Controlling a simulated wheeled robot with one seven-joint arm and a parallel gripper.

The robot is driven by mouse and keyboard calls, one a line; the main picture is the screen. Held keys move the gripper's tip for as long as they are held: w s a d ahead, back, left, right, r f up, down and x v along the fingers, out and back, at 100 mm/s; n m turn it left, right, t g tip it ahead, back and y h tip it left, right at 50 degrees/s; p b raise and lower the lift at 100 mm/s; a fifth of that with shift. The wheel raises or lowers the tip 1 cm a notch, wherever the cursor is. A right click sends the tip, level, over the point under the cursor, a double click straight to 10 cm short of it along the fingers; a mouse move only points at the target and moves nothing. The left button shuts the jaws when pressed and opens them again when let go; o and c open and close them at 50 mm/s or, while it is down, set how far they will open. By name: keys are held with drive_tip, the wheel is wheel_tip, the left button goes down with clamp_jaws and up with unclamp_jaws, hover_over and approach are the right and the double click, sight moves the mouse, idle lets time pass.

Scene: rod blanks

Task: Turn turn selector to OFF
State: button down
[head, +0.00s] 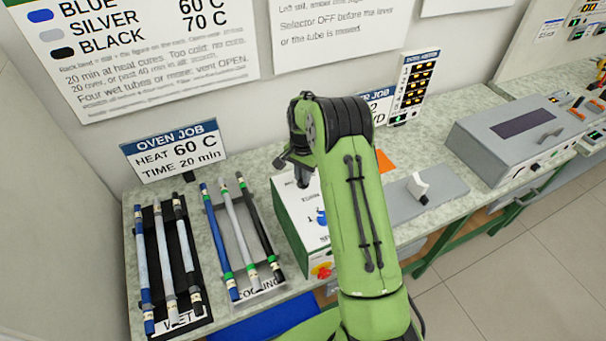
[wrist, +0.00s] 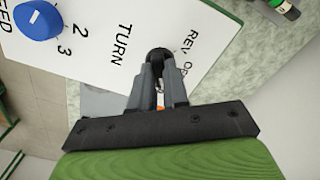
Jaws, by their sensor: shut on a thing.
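The turn selector (wrist: 159,54) is a small dark knob on a white panel (wrist: 95,60), between the printed words TURN and REV, with an O partly visible beyond REV. My gripper (wrist: 160,72) is shut on it in the wrist view. The fingers hide most of the knob, so I cannot tell which mark it points to. In the head view my gripper (head: 302,178) reaches down over the green box with the white top (head: 296,212), and the selector is hidden there.
A blue speed knob (wrist: 38,20) sits on the same panel. Racks of rods, marked WET (head: 176,322) and COOLING (head: 262,290), lie to the left. A grey plate with a white lever (head: 418,187) and a grey oven-like box (head: 520,130) stand to the right.

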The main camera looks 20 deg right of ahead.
drive_tip(key=n+b, duration=0.2)
drive_tip(key=n, duration=0.3)
drive_tip(key=shift+n, duration=0.4)
drive_tip(key=n+b, duration=0.1)
drive_tip(key=n, duration=0.4)
idle(0.4)
drive_tip(key=c, duration=1.1)
unclamp_jaws()
drive_tip(key=shift+r, duration=0.1)
wheel_tip(320, 180, up, 16)
drive_tip(key=shift+f+p, duration=0.2)
drive_tip(key=shift+p, duration=0.4)
